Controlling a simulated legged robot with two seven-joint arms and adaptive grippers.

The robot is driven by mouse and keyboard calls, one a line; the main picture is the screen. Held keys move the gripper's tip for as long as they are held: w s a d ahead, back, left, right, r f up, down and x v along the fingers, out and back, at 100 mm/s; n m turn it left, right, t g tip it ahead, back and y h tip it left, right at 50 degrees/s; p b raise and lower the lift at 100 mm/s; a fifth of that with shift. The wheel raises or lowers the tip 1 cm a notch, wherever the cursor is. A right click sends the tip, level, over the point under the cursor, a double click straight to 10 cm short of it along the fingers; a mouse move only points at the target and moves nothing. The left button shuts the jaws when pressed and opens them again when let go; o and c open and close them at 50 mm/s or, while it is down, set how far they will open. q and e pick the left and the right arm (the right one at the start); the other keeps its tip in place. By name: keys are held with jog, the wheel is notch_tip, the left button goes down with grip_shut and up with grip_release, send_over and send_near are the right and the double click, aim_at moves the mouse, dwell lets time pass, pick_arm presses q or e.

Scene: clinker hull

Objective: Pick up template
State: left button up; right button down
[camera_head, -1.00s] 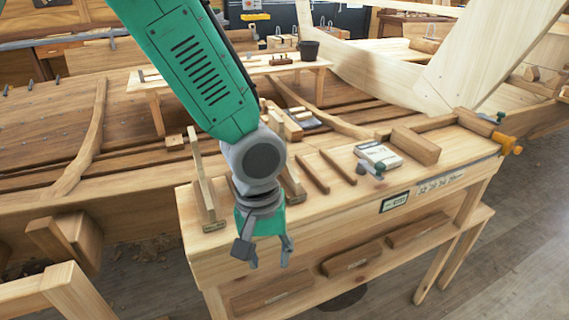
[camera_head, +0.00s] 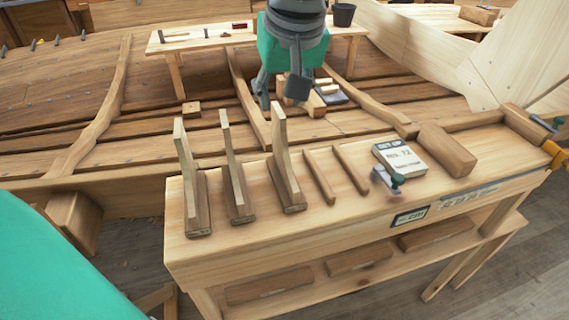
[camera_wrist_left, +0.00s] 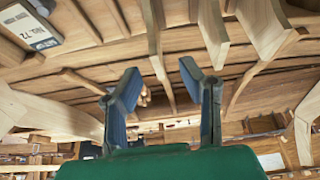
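Three upright wooden pieces on block feet stand in a row on the bench's left part: a left one (camera_head: 186,165), a middle one (camera_head: 233,165) and a right, curved one (camera_head: 284,165). They look like templates; which one is the template meant I cannot tell. My left gripper (camera_head: 279,96) hangs above and behind the row, near the right piece's top, apart from it as far as I can see. Its blue-grey fingers are spread and empty in the left wrist view (camera_wrist_left: 160,78). Upright wooden pieces also show there, beyond the fingers. My right gripper is not in view.
The bench (camera_head: 330,225) also holds two thin wooden strips (camera_head: 335,172), a card marked No. 72 (camera_head: 402,158), a small clamp-like tool (camera_head: 388,180) and a wooden block (camera_head: 446,150). The planked hull (camera_head: 140,130) lies behind. A dark pot (camera_head: 343,15) stands on a back table.

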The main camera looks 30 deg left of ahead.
aim_at(284, 126)
pick_arm(q)
jog(key=f, duration=0.1)
jog(key=w+f, duration=0.1)
jog(key=w+a+f, duration=0.1)
jog(key=f, duration=0.1)
jog(key=shift+w, duration=0.25)
jog(key=shift+a+f, duration=0.1)
jog(key=shift+f, duration=0.35)
jog(key=x, duration=0.4)
jog(key=shift+w+f, duration=0.15)
jog(key=shift+f, duration=0.05)
jog(key=shift+r, duration=0.1)
jog(key=shift+c, duration=0.3)
grip_shut()
